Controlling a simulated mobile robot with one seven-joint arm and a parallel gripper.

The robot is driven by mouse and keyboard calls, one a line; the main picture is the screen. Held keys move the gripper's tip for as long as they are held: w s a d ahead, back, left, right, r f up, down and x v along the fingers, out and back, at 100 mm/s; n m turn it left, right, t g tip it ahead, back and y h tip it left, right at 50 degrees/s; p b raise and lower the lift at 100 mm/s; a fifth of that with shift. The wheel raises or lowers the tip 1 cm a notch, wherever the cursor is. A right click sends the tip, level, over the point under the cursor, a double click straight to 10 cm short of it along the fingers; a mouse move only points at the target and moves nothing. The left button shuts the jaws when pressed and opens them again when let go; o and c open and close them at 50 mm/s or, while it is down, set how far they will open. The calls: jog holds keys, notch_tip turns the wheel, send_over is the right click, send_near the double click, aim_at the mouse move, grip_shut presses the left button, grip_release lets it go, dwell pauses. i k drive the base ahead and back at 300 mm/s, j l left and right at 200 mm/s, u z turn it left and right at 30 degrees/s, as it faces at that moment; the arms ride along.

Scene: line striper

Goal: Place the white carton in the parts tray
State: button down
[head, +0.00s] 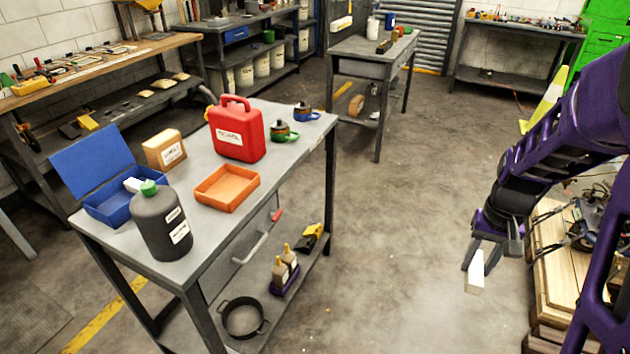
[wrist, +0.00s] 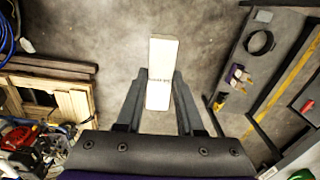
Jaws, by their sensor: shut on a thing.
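The white carton (head: 476,274) hangs from my gripper (head: 482,257) above bare floor, to the right of the grey workbench. In the wrist view the carton (wrist: 162,60) is a long pale block with small dark print. The fingers of my gripper (wrist: 161,80) press on both its sides, and its far end sticks out beyond the fingertips. An orange open tray (head: 226,188), which looks like the parts tray, lies on the workbench near its front edge. It looks empty and is well to the left of my gripper.
On the workbench (head: 290,150) stand a red jerrycan (head: 237,130), a brown box (head: 165,150), a dark green-capped bottle (head: 160,222), an open blue box (head: 108,205) and two small round items. A wooden pallet (head: 550,250) is close to my arm. Floor between is clear.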

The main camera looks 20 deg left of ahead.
aim_at(228, 191)
jog(key=i+j+u, duration=0.15)
jog(key=i+u, duration=0.2)
jog(key=i+j+u, duration=0.1)
jog(key=i+u, duration=0.3)
jog(key=i+j, duration=0.1)
jog(key=i, duration=0.2)
